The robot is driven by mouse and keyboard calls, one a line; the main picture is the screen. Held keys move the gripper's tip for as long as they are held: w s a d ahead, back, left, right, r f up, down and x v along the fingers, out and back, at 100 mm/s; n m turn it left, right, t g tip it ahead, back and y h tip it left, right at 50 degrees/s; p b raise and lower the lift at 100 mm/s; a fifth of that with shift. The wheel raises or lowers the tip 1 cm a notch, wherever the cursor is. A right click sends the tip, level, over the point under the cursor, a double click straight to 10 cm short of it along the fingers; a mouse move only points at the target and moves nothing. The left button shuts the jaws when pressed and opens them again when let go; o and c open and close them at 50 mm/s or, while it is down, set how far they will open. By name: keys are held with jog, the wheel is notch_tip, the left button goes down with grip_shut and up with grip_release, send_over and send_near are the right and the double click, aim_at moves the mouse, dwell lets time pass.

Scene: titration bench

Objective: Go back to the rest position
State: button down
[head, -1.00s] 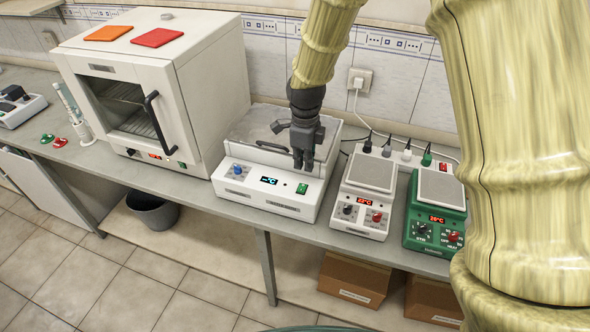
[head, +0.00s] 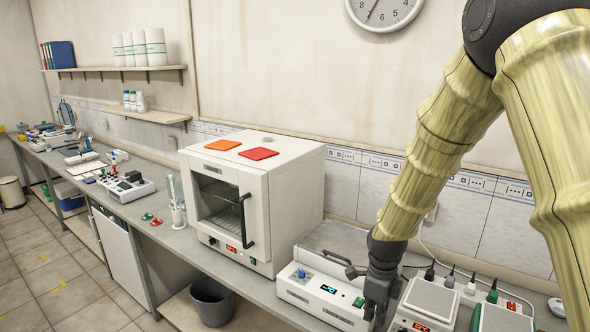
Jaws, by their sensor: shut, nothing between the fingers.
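My gripper (head: 376,306) is shut and empty. It hangs pointing down at the front right of the white water bath (head: 316,296), by its green switch. The gripper hides part of the bath's right end. The bath has a grey lid (head: 338,240) with a dark handle and a lit display. My arm comes in from the upper right in its yellowish cover.
A white oven (head: 262,192) with an orange and a red pad on top stands left of the bath. A grey bin (head: 211,301) is below the bench.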

jog(key=s+f+n+b, duration=0.2)
jog(key=s+f+n, duration=0.4)
jog(key=f, duration=0.5)
jog(key=s+f+n+b, duration=0.2)
jog(key=s+f+n, duration=0.2)
jog(key=s+f, duration=0.55)
jog(key=s+d+f+n+b, duration=0.1)
jog(key=s+f+n, duration=0.6)
jog(key=s, duration=0.4)
jog(key=s+d+f+n+b, duration=0.2)
jog(key=s+f+n, duration=0.5)
jog(key=s+f, duration=0.3)
jog(key=shift+s+f+b, duration=0.15)
jog(key=shift+s+b, duration=0.15)
jog(key=shift+s, duration=0.2)
jog(key=shift+d, duration=0.1)
